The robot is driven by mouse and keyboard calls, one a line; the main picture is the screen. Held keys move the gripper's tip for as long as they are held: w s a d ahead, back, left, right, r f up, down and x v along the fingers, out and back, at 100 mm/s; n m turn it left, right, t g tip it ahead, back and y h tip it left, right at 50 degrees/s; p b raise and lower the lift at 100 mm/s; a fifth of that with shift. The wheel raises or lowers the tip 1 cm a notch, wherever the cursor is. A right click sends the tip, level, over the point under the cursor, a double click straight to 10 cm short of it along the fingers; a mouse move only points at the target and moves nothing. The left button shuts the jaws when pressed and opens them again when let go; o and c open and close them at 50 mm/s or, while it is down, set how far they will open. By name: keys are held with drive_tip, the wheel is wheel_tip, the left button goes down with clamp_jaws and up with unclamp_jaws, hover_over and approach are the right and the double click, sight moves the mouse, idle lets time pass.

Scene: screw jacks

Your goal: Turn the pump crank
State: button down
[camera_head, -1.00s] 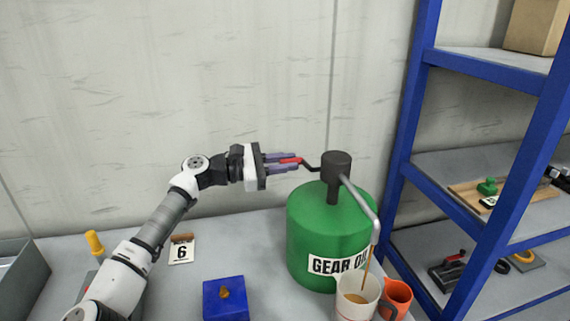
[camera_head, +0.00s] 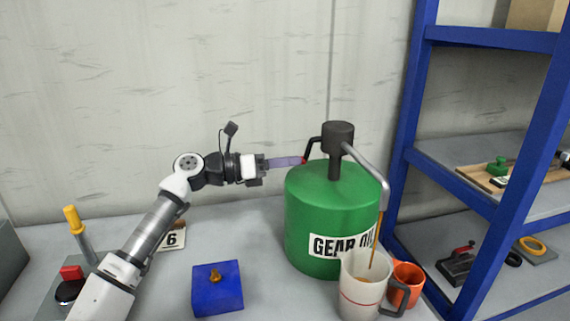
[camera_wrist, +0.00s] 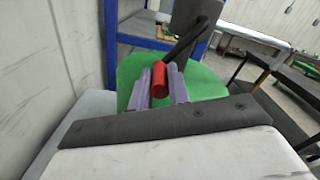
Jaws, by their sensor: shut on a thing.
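The green gear oil drum (camera_head: 332,210) stands on the bench with a dark pump head (camera_head: 338,140) on top. A black crank arm (camera_head: 311,147) reaches left from the head and bends down to a red handle, which shows in the wrist view (camera_wrist: 159,80). My gripper (camera_head: 298,161) is shut on that handle, with a purple finger on each side. In the head view the fingers hide most of the handle. A grey spout (camera_head: 368,172) points down at the right, and a thin brown stream (camera_head: 376,243) runs from it into a white mug (camera_head: 362,290).
An orange cup (camera_head: 406,283) stands close behind the white mug. A blue block (camera_head: 217,290) sits front left of the drum. A number 6 card (camera_head: 173,239) and a yellow-topped lever (camera_head: 75,220) are near my arm. A blue shelf rack (camera_head: 415,100) rises at the right.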

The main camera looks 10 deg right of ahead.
drive_tip(key=shift+s+f+n+b, duration=0.35)
drive_tip(key=shift+s+n+b, duration=0.3)
drive_tip(key=shift+n, duration=0.55)
drive_tip(key=c, duration=1.3)
unclamp_jaws()
drive_tip(key=a+b, duration=0.2)
drive_tip(key=a, duration=0.5)
drive_tip(key=shift+a, duration=0.25)
